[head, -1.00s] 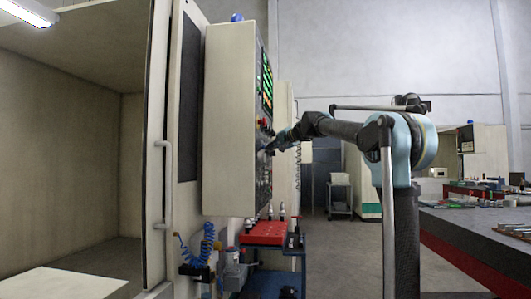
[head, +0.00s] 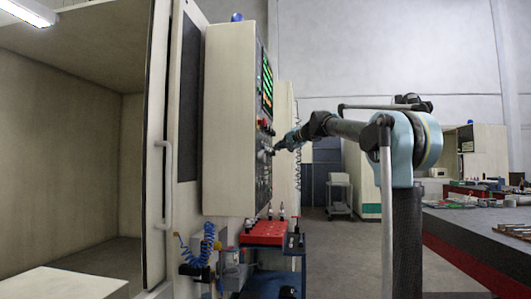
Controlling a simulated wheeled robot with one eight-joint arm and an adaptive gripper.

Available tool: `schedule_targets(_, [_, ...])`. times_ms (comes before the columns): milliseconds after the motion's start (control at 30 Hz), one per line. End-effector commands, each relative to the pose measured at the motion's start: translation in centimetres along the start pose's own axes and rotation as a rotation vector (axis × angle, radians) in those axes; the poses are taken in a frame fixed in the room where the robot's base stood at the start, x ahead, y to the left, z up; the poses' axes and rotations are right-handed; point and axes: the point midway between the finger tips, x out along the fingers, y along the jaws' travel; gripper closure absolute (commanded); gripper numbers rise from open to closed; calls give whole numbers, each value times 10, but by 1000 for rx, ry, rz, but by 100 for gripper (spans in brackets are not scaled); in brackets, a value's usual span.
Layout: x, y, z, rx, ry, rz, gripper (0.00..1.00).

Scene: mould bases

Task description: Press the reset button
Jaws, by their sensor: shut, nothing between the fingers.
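The control panel (head: 265,186) is on the side face of a tall beige cabinet, seen at a steep angle in the head view. It carries a lit green screen (head: 267,82), a red knob (head: 263,123) below it, and rows of small dark controls. I cannot tell which control is the reset button at this angle and size. My gripper (head: 276,148) is shut and empty. Its tip points left at the panel, a little below the red knob. It appears slightly apart from the panel face, though the exact gap is hard to judge.
A red tool tray (head: 264,233) with upright tool holders stands on a blue cart below the panel. A coiled blue hose (head: 206,245) hangs to its left. The open machine door with its handle (head: 165,185) is further left. A dark workbench (head: 470,228) stands at the right.

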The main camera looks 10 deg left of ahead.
Motion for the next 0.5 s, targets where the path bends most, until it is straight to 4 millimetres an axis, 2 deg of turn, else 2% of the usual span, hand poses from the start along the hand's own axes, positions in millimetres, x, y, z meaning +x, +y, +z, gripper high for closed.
schedule_targets(300, [-17,12,-13,1,2,0,100])
schedule_targets(500, [-18,13,-13,0,0,0,100])
